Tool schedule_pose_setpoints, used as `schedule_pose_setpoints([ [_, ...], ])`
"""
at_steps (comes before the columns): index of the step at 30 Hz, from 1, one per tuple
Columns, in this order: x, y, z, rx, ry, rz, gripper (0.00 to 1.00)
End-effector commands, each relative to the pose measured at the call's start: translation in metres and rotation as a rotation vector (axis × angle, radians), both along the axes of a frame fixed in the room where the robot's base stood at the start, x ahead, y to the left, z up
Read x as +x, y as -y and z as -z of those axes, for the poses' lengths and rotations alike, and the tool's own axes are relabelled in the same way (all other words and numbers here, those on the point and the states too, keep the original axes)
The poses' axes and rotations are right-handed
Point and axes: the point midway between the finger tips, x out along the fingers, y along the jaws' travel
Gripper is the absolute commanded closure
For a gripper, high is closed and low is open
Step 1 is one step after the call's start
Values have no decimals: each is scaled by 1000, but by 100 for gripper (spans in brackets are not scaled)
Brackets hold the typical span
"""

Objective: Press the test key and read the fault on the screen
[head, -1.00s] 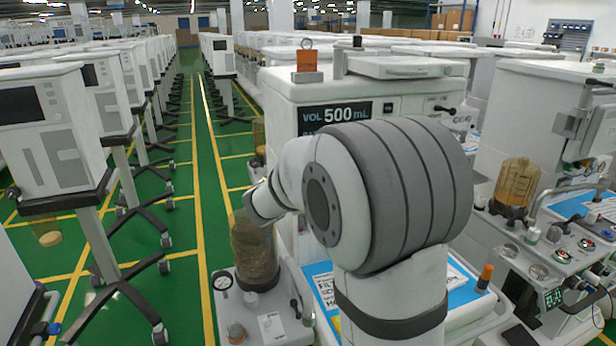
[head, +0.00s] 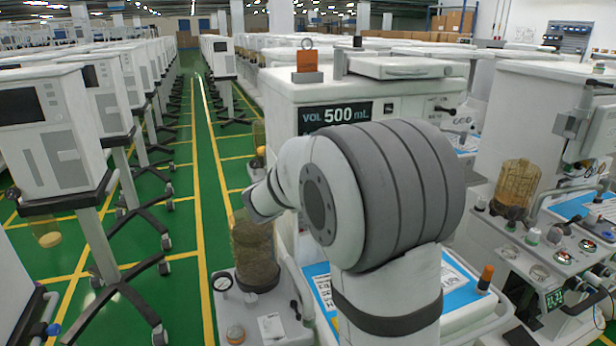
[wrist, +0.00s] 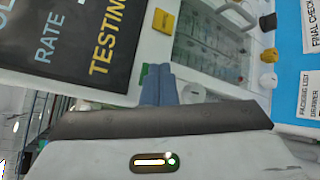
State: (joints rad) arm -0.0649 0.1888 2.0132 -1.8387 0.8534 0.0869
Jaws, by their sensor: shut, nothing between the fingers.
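The cart's dark screen (head: 336,115) reads "VOL 500 mL" in the head view; my arm covers its lower part. In the wrist view the screen (wrist: 70,40) is turned on its side, cut off, and shows "RATE" and "TESTING" in yellow. My gripper (wrist: 158,68) is shut and empty, its blue-grey fingertips at the panel just beside the screen's edge. A small green piece (wrist: 144,73) shows at the left of the fingertips, partly hidden by them. I cannot tell if it is the test key, or if the fingers touch it. My gripper is hidden in the head view.
A yellow square piece (wrist: 163,21) sits on the panel by the screen. An orange block (head: 307,62) stands on the cart top. A green aisle runs left.

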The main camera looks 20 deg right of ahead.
Motion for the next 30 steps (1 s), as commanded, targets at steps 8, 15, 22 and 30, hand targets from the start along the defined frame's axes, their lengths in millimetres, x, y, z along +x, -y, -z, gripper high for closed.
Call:
schedule_pose_setpoints([
  [8, 0, 0, 0, -1, 1, -1, 100],
  [15, -10, 0, 1, 0, 1, 0, 100],
  [22, -18, 0, 0, -1, 1, -1, 100],
  [30, -19, 0, 0, -1, 1, -1, 100],
])
